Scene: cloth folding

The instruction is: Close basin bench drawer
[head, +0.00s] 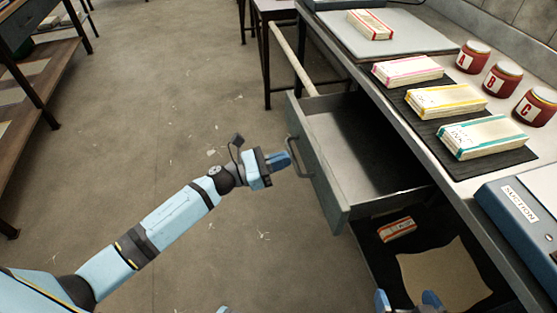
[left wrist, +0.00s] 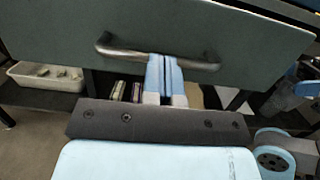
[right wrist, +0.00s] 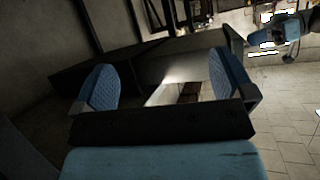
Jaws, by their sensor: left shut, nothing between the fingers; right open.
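The bench drawer (head: 338,140) is pulled out from under the grey bench and looks empty inside. Its grey front fills the top of the left wrist view (left wrist: 255,40). A metal bar handle (head: 297,160) is on that front and also shows in the left wrist view (left wrist: 125,51). My left gripper (head: 285,160) is shut and empty, its tips at the middle of the handle, overlapping the bar in the left wrist view (left wrist: 165,60). Whether they touch it is unclear. My right gripper (head: 408,299) is open and empty below and right of the drawer; its fingers also show in the right wrist view (right wrist: 160,80).
The bench top (head: 425,60) holds boxes on a dark mat, several red jars (head: 502,78) and a blue suction unit (head: 520,215). Below the drawer, a shelf holds a red-striped box (head: 397,229) and a tan sheet (head: 445,275). The floor left of the drawer is clear.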

